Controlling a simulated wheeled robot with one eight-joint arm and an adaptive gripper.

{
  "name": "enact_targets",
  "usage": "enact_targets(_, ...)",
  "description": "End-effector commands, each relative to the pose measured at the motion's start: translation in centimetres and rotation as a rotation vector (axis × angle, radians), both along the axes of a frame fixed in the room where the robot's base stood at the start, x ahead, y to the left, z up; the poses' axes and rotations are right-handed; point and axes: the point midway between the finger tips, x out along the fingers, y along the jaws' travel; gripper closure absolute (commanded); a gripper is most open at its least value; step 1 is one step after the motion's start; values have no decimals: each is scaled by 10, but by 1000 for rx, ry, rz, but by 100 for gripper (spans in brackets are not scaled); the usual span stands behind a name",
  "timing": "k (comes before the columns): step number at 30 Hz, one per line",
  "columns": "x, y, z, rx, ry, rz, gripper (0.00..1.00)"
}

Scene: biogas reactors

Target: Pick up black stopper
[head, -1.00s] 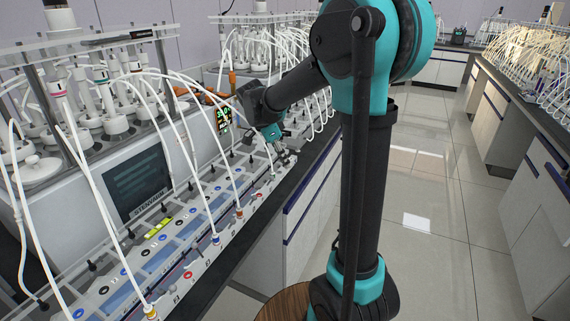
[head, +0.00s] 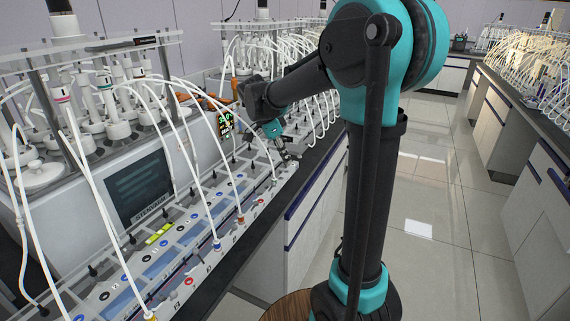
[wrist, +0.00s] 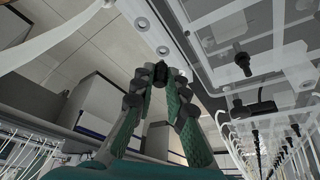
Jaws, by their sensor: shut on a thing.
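A black stopper (wrist: 160,66) sits between my fingertips in the wrist view, at the edge of the pale panel with round holes. My gripper (wrist: 159,78) is closed on it, with one finger on each side. In the head view my gripper (head: 286,163) is small, tilted down over the far part of the reactor's front panel (head: 205,243). The stopper cannot be made out there. I cannot tell whether it is clear of its hole.
White tubes arch from the reactors to the panel, close to my gripper. A reactor unit with a dark screen (head: 139,187) stands at left. Other black fittings (wrist: 241,57) show at right in the wrist view. The aisle floor (head: 433,190) is clear.

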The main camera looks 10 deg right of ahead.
Motion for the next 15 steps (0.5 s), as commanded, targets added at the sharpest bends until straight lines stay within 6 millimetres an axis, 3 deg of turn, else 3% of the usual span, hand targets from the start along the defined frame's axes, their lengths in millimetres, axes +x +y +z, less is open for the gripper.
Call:
enact_targets(9, 0, 0, 87, 0, 0, 0, 100)
enact_targets(15, 0, 0, 134, 0, 0, 0, 100)
